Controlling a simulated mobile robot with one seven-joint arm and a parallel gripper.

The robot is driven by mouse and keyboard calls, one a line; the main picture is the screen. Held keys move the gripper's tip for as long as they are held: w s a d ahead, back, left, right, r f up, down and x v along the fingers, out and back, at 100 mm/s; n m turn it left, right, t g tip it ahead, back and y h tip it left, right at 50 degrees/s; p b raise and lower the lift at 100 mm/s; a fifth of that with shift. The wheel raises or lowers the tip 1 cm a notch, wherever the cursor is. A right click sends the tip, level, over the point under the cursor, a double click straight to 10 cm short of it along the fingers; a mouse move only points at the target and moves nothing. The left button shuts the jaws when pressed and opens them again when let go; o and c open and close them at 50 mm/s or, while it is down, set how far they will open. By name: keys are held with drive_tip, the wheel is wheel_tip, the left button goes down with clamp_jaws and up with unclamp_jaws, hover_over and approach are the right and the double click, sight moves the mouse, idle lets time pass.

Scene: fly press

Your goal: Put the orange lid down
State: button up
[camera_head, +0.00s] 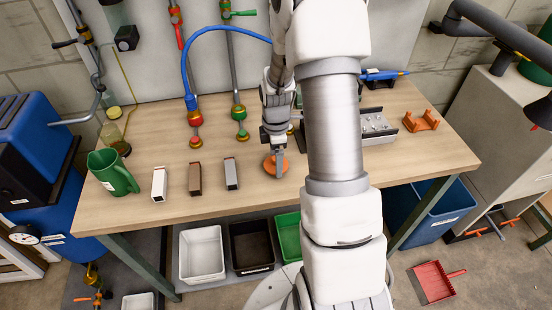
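The orange lid (269,166) is a flat round disc at the front middle of the wooden workbench, seen from above. My gripper (279,164) points down right at the lid, and a grey finger covers part of it. I cannot tell whether the lid rests on the bench or is held just above it. Only one finger shows clearly, so I cannot tell whether the gripper is open or shut on the lid.
Left of the lid stand three small blocks, grey (231,174), brown (195,179) and white (159,184), and a green jug (113,172). An orange cradle (421,121) and a metal fixture (377,124) are at the right. Valved pipes with a blue hose (215,31) stand behind.

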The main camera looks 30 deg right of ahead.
drive_tip(key=shift+f, duration=0.2)
drive_tip(key=shift+f, duration=0.15)
drive_tip(key=o, duration=1)
wheel_tip(320, 180, up, 12)
drive_tip(key=s+a+r+m+t, duration=0.1)
drive_tip(key=s+a+r+m, duration=0.2)
drive_tip(key=r, duration=0.3)
drive_tip(key=s+a+r+m+t, duration=0.1)
drive_tip(key=s+a+r+m, duration=0.2)
drive_tip(key=r, duration=0.2)
drive_tip(key=shift+s+a+r+m+t, duration=0.6)
drive_tip(key=shift+s+a+r+m, duration=0.65)
drive_tip(key=shift+s, duration=0.85)
drive_tip(key=shift+s+a+r+m+t, duration=0.6)
drive_tip(key=shift+s+a+r+m, duration=0.25)
drive_tip(key=shift+s+m, duration=1.1)
drive_tip(key=shift+s+a+r+m+t, duration=0.6)
drive_tip(key=shift+s+a+r+m, duration=0.5)
drive_tip(key=shift+s, duration=1.2)
